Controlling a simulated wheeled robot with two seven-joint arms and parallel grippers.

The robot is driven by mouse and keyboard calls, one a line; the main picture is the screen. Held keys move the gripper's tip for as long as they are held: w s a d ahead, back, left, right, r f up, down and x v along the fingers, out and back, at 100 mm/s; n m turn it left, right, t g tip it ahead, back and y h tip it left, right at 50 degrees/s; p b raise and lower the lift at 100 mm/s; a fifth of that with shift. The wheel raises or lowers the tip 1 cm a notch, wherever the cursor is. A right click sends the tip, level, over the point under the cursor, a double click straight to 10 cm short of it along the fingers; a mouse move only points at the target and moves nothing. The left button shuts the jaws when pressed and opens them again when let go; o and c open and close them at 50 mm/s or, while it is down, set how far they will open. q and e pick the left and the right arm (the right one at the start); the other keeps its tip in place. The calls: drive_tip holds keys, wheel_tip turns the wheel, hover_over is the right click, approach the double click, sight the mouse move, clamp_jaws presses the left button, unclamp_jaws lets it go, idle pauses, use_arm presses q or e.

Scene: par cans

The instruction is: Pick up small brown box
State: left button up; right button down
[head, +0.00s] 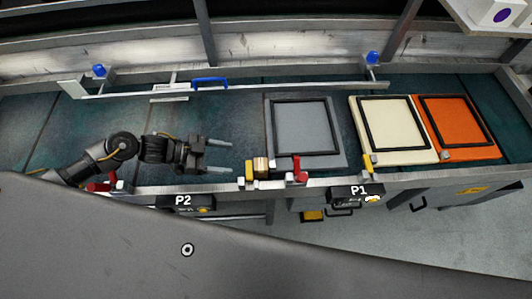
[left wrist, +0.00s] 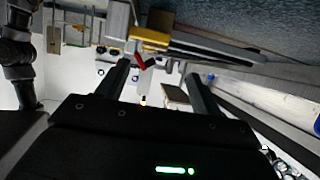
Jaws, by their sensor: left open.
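The small brown box (head: 261,166) sits near the front edge of the dark conveyor-like surface, right of a yellow block (head: 249,172). My left gripper (head: 219,157) comes in from the left, level and open, its fingers pointing right toward the box. A clear gap lies between the fingertips and the box, with nothing between the fingers. In the left wrist view the open fingers (left wrist: 158,84) show ahead, with a yellow part (left wrist: 150,38) beyond them; I cannot surely make out the box there. My right gripper is not in view.
A grey tray (head: 269,122) lies just behind the box, with a cream tray (head: 356,124) and an orange tray (head: 488,134) farther right. A red clamp-like part (head: 299,174) stands right of the box. A metal rail (head: 290,88) runs along the back.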

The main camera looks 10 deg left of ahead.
use_arm(q)
drive_tip(key=p, duration=0.1)
approach(260, 164)
drive_tip(key=x, duration=0.2)
drive_tip(key=shift+w+d+f, duration=0.1)
drive_tip(key=shift+w+d, duration=0.15)
drive_tip(key=shift+w, duration=0.15)
drive_tip(key=shift+w+d+f, duration=0.1)
drive_tip(key=shift+d+f, duration=0.05)
drive_tip(key=shift+d, duration=0.15)
drive_tip(key=shift+d+f, duration=0.1)
drive_tip(key=shift+d+p, duration=0.2)
drive_tip(key=shift+p, duration=0.1)
drive_tip(key=x, duration=0.1)
drive_tip(key=p+x, duration=0.1)
drive_tip(key=x, duration=0.1)
drive_tip(key=shift+d+f, duration=0.1)
drive_tip(key=shift+d, duration=0.25)
drive_tip(key=shift+d+f, duration=0.35)
drive_tip(key=shift+d, duration=0.1)
drive_tip(key=c, duration=1.1)
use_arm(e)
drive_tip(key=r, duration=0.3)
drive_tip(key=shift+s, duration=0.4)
